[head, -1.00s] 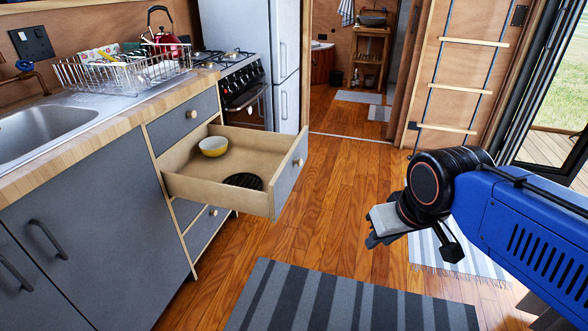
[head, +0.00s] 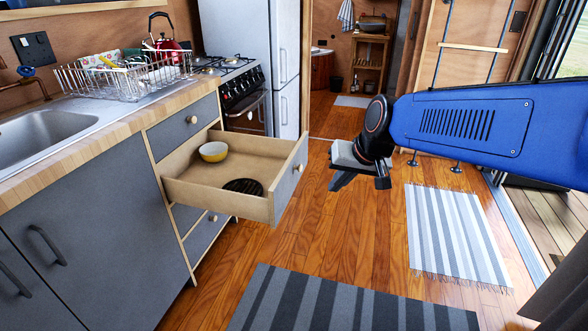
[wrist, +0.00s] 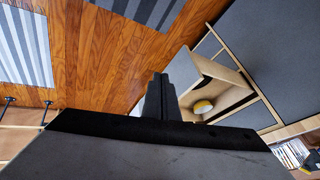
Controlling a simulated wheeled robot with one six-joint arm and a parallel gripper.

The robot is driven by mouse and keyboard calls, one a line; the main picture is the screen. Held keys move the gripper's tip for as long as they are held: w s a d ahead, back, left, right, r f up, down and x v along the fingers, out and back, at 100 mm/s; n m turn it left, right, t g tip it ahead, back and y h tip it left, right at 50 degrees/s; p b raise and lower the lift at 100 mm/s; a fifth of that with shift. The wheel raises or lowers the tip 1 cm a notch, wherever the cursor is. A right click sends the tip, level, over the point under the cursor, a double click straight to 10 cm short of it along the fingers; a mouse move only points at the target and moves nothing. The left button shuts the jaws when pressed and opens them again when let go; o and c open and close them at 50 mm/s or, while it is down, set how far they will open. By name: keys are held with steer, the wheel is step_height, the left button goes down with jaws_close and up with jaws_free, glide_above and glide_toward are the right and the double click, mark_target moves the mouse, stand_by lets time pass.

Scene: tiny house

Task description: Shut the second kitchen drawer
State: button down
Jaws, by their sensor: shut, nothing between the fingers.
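The second kitchen drawer (head: 232,182) stands pulled far out, below a shut top drawer (head: 184,122). Its front (head: 290,173) has a round knob (head: 300,168) and faces right. A yellow and white bowl (head: 213,152) and a dark round slatted item (head: 243,186) lie inside it. My gripper (head: 338,170) is to the right of the drawer front, apart from it, shut and empty. In the wrist view the gripper's fingers (wrist: 160,98) are together, and the open drawer (wrist: 228,96) with the bowl (wrist: 203,106) shows just to their right.
Lower drawers (head: 205,232) are shut beneath. The oven (head: 247,105) and fridge (head: 285,75) stand behind. A dark striped rug (head: 340,303) and a pale striped rug (head: 455,230) lie on the floor. Wooden floor (head: 320,225) is clear between drawer and gripper.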

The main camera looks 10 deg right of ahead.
steer(key=w+f+m+t, duration=0.1)
steer(key=w+f+m, duration=0.1)
steer(key=w, duration=1.4)
glide_toward(288, 174)
steer(key=d+f, duration=0.3)
steer(key=shift+m, duration=0.3)
steer(key=shift+w+a+f, duration=0.2)
steer(key=shift+w+a, duration=0.4)
steer(key=shift+a, duration=0.2)
steer(key=shift+w+a+f, duration=0.15)
steer(key=shift+w+a, duration=0.5)
steer(key=shift+a, duration=0.2)
steer(key=shift+a, duration=0.1)
steer(key=w+a, duration=0.6)
steer(key=a, duration=0.5)
steer(key=w+a, duration=0.7)
steer(key=a, duration=0.4)
steer(key=w+a, duration=0.7)
steer(key=a, duration=0.5)
steer(key=shift+s, duration=0.1)
